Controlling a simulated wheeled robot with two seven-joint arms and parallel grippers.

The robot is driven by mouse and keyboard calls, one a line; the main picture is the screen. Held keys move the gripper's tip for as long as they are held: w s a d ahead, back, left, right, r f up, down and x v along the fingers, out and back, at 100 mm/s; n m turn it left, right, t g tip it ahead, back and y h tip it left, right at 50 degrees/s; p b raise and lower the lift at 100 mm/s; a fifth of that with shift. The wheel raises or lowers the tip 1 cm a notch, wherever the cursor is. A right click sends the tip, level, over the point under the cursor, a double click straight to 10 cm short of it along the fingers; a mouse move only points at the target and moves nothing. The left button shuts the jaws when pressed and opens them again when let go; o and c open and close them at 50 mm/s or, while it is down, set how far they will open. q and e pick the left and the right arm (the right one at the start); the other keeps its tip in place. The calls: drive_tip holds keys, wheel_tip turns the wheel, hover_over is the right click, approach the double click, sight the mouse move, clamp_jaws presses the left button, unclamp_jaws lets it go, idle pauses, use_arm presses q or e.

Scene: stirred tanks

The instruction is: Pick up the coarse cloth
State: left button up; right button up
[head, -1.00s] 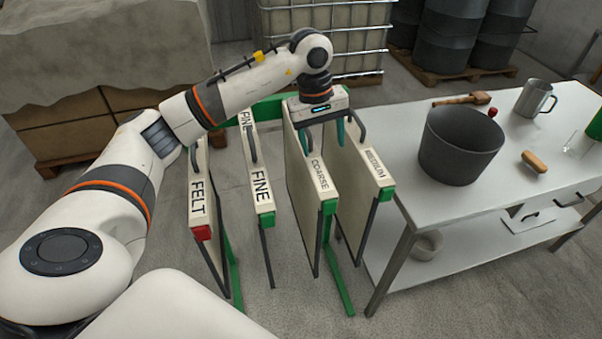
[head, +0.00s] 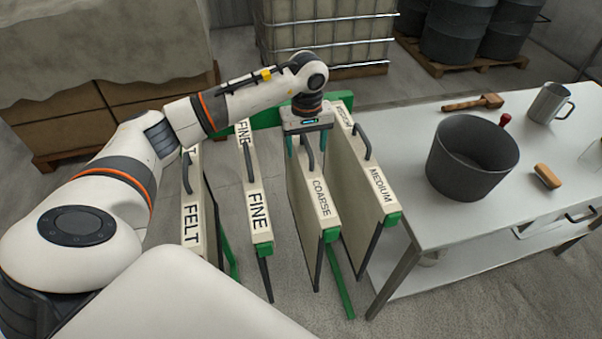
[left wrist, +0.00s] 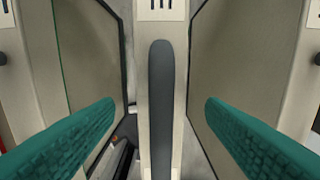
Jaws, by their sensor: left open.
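The coarse cloth (head: 321,200) is a cream frame labelled COARSE with a green corner. It hangs upright in a green rack, between a FINE frame and the MEDIUM frame (head: 380,187). My left gripper (head: 307,146) is over its top edge, near the dark handle. The jaws are open. In the left wrist view the dark handle (left wrist: 161,100) runs between the two teal fingers, with a visible gap on each side. The fingers are apart from it. My right gripper is not in view.
A steel table (head: 440,225) on the right holds a dark bucket (head: 472,160), a mallet (head: 474,103), a mug (head: 549,103) and a brush (head: 547,175).

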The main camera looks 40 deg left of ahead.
sight(306, 154)
use_arm(q)
wheel_tip(306, 154, down, 4)
drive_tip(key=shift+w+a+r+p, duration=0.15)
drive_tip(key=shift+r+p, duration=0.1)
drive_tip(key=shift+p, duration=0.7)
drive_tip(key=shift+f, duration=0.45)
drive_tip(key=shift+c, duration=0.3)
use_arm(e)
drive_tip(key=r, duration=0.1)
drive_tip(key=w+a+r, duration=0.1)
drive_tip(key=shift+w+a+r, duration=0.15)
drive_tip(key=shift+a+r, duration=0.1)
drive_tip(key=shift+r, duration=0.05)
use_arm(q)
drive_tip(key=shift+c, duration=1.4)
drive_tip(key=shift+w, duration=0.1)
clamp_jaws()
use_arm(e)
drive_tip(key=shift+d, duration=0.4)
